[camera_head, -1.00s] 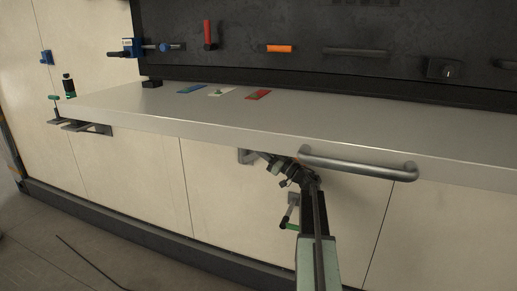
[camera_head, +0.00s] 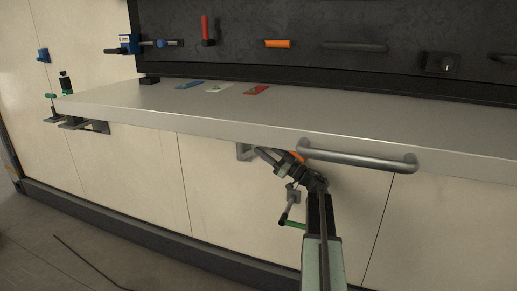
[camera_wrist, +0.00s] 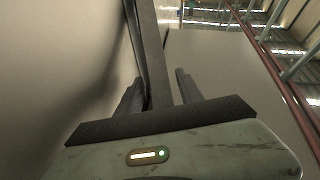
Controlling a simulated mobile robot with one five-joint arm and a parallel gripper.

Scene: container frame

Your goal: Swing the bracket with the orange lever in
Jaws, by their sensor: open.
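The bracket (camera_head: 244,152) is a grey metal piece on the cabinet front under the worktop. Its orange lever (camera_head: 297,156) shows just above my wrist, partly hidden by it. My gripper (camera_head: 266,155) is under the worktop edge, close to the bracket. In the wrist view a dark grey bar (camera_wrist: 151,50) runs up between the two open fingers of my gripper (camera_wrist: 158,88). The fingers stand on either side of it, and I cannot tell whether they touch it. Much of the bracket is hidden behind my gripper.
A green lever (camera_head: 291,224) hangs below. Another bracket (camera_head: 84,125) is at the far left. An orange handle (camera_head: 278,43) is on the dark back panel.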

